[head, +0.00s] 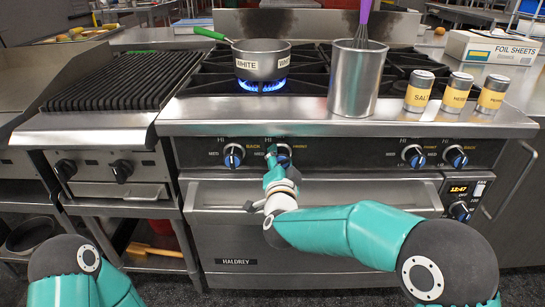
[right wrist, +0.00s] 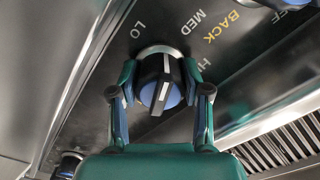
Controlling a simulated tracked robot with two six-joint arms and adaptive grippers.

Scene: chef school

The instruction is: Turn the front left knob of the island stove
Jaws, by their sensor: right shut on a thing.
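The island stove has a row of black knobs with blue faces on its front panel (head: 345,155). The left pair is labelled back and front. My right gripper (head: 276,158) is at the second knob from the left, the front left knob (head: 285,161), and partly covers it. In the right wrist view the two fingers of my right gripper (right wrist: 161,95) stand on either side of this knob (right wrist: 162,92), shut on it. The knob's white mark shows between the fingers. LO, MED and HI are printed around it. My left gripper is out of view.
A pot (head: 262,62) with a green handle sits over a blue flame (head: 262,86). A metal canister (head: 355,82) with a whisk and several shakers (head: 419,92) stand along the stove's front ledge. The oven handle (head: 340,185) runs below the knobs. The back left knob (head: 233,157) is close by.

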